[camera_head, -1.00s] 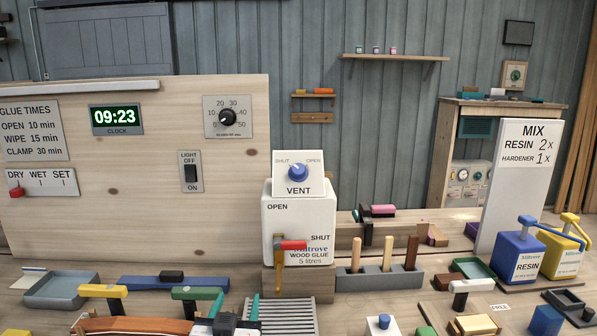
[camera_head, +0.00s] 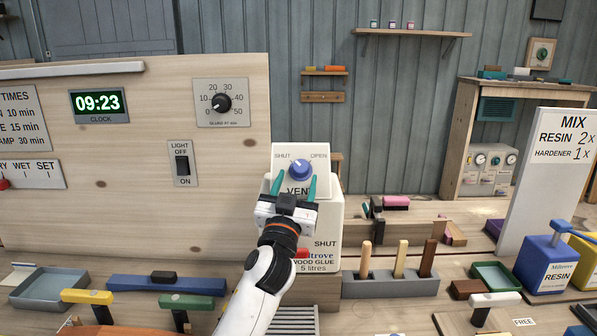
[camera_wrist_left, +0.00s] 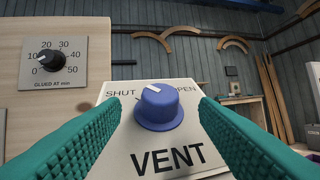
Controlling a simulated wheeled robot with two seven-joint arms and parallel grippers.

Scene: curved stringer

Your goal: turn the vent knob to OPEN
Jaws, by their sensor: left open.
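The blue vent knob (camera_head: 300,169) sits on the white sloped VENT plate (camera_head: 318,152), on top of the white wood glue container (camera_head: 330,225). SHUT is printed at the knob's upper left and OPEN at its upper right. In the left wrist view the knob (camera_wrist_left: 158,106) has a small white mark that appears to lie toward the SHUT side. My left gripper (camera_head: 294,184) is open, its teal fingers pointing at the plate. The wrist view shows one finger on each side of the knob, with visible gaps. My arm hides part of the container's front. My right gripper is out of view.
A wooden panel (camera_head: 130,225) with clock, dial and light switch (camera_head: 182,165) stands to the left. A grey holder (camera_head: 390,286) with wooden-handled tools stands right of the container. Trays and clamps lie along the bench front. Space above the vent plate is clear.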

